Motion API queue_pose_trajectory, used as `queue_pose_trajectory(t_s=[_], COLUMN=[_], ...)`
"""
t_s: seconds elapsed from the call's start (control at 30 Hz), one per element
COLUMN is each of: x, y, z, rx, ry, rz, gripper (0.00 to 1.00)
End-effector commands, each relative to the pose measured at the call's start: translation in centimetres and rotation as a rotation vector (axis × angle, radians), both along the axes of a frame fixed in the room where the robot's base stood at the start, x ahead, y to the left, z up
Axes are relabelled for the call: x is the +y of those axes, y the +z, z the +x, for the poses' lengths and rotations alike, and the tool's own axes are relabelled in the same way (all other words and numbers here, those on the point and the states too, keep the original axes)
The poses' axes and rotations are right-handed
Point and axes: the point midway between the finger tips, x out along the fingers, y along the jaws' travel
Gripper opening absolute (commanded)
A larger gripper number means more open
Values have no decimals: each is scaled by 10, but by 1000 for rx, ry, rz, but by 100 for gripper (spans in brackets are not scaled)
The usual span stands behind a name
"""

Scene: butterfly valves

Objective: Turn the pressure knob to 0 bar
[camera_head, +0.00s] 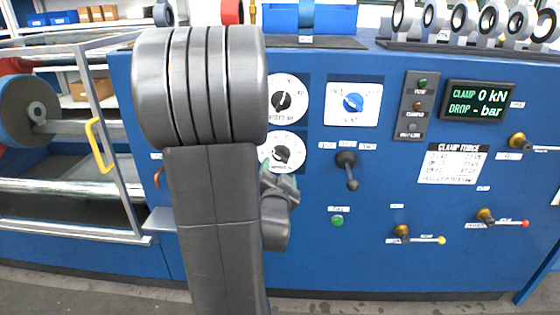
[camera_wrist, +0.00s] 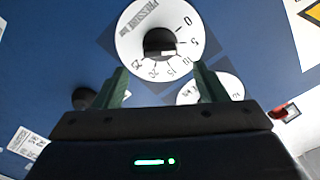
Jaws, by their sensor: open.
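The pressure knob (camera_wrist: 160,42) is black and sits on a round white dial (camera_wrist: 128,32) marked "PRESSURE bar" with numbers from 0 to 25. A pale mark shows on the knob, but I cannot read its setting surely. In the head view the pressure dial (camera_head: 291,153) is the lower of two white dials, partly hidden by my arm. My gripper (camera_wrist: 162,84) is open and empty, its two green fingers apart on either side below the knob in the wrist view. It appears clear of the knob. In the head view my gripper (camera_head: 280,184) is just below the dial, mostly behind my arm.
The upper dial (camera_head: 283,97) is close by. A black lever (camera_head: 347,170) projects to the right, above a green button (camera_head: 337,220). A blue selector knob (camera_head: 353,102) is upper right. Brass-based levers (camera_head: 486,216) stand farther right.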

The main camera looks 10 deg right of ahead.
Motion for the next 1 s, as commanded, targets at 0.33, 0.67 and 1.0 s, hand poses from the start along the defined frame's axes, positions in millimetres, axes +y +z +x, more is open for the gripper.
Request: queue_pose_trajectory(t_s=[0.33, 0.67, 1.0], x=[-17, -19, -19], y=[-1, 0, 0], z=[57, 67, 67], rx=[0, 1, 1], ry=[0, 1, 1], rz=[0, 0, 0], gripper=[65, 65, 21])
